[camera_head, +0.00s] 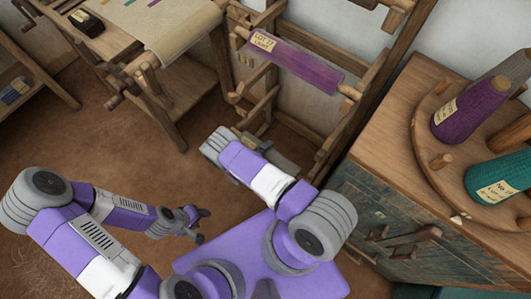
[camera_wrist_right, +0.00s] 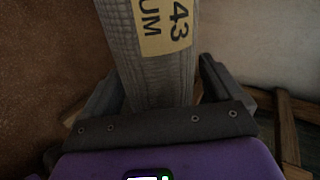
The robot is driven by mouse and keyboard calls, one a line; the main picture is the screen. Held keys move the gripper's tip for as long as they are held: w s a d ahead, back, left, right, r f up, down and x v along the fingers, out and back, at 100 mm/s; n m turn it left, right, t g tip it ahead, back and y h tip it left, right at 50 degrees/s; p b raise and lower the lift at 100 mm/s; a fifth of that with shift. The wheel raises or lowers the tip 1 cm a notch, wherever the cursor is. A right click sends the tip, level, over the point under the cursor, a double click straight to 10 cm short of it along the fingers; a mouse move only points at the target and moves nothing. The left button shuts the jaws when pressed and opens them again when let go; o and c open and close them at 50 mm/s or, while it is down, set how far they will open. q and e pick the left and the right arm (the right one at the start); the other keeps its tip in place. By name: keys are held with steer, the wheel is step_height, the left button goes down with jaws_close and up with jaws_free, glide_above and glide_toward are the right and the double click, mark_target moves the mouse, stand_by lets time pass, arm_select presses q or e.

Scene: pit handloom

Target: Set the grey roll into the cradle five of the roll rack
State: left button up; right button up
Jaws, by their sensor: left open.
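The grey roll (camera_wrist_right: 150,75) fills the middle of the right wrist view, with a yellow label reading "43" and "UM". My right gripper (camera_wrist_right: 160,95) has a finger against each side of it and holds it. In the head view a grey length, seemingly this roll (camera_head: 284,161), shows behind my right forearm; my right fingers are hidden there. The wooden roll rack (camera_head: 347,125) stands beyond, with a purple roll (camera_head: 295,62) lying in an upper cradle. I cannot tell which cradle is five. My left gripper (camera_head: 203,222) is open and empty, low over the floor.
A wooden cabinet (camera_head: 400,135) at the right carries a round peg stand with a purple cone (camera_head: 468,108) and a teal cone (camera_head: 503,180). The loom (camera_head: 178,75) stands at the upper left. Brown floor between loom and my arms is clear.

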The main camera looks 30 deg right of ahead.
steer(key=shift+o, duration=0.3)
steer(key=shift+r, duration=0.1)
steer(key=shift+a+r, duration=0.1)
steer(key=shift+a, duration=0.05)
steer(key=p+v, duration=0.3)
steer(key=v, duration=0.7)
steer(key=s+a+r+m+g+y, duration=0.1)
steer(key=s+a+m+g+y, duration=0.1)
steer(key=s+m+g+y, duration=0.45)
steer(key=s+a+r+m+g+y, duration=0.1)
steer(key=s+a+m+g+y, duration=0.15)
steer(key=s+m, duration=0.85)
steer(key=w+a+r+m+t+y, duration=0.1)
steer(key=a+r+m+y, duration=0.45)
steer(key=m, duration=0.95)
steer(key=w+d+r+m+t, duration=0.2)
steer(key=w+r+m+t, duration=0.2)
steer(key=m, duration=0.7)
steer(key=shift+m, duration=0.35)
